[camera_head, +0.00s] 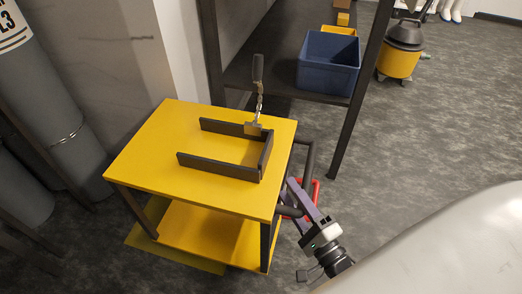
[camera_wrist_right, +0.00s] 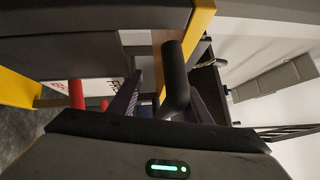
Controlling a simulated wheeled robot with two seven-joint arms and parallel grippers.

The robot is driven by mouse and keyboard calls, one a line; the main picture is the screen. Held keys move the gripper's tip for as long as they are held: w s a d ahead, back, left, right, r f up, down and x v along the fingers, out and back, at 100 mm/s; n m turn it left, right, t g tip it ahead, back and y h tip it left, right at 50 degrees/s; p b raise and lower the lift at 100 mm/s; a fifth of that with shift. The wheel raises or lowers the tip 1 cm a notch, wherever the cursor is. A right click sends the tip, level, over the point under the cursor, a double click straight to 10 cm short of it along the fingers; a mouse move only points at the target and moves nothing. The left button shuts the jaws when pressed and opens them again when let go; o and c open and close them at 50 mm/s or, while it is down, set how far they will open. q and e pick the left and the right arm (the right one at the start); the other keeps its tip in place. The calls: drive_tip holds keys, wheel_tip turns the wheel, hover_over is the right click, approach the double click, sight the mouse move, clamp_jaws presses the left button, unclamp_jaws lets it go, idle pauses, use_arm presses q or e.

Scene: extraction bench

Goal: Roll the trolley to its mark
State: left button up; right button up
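The yellow trolley (camera_head: 150,155) stands upright at centre left in the head view, with a lower shelf (camera_head: 210,232) and dark legs. A flat yellow patch (camera_head: 140,238), which looks like the floor mark, lies partly under its left side; the rest is hidden. The trolley's dark handle (camera_head: 309,160) sticks out on the right and shows as a black bar in the wrist view (camera_wrist_right: 175,75). My right gripper (camera_head: 295,193) is at this handle. Its purple fingers (camera_wrist_right: 163,85) stand apart on either side of the bar, with a gap at the left finger. My left gripper is out of view.
Dark brackets (camera_head: 220,166) and a small block with a chain (camera_head: 253,128) are on the trolley top. Grey cylinders (camera_head: 60,110) stand left. A dark bench with a blue bin (camera_head: 328,75) is behind. A yellow vacuum (camera_head: 400,60) stands far right.

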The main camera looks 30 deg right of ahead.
sight(274, 168)
drive_tip(key=w, duration=0.3)
drive_tip(key=w+b, duration=0.1)
drive_tip(key=w, duration=0.2)
drive_tip(key=w+r, duration=0.1)
drive_tip(key=w, duration=0.2)
drive_tip(key=shift+w+d+b, duration=0.15)
drive_tip(key=shift+w+b, duration=0.05)
drive_tip(key=shift+b, duration=0.15)
drive_tip(key=c, duration=0.7)
drive_tip(key=shift+f, duration=0.1)
clamp_jaws()
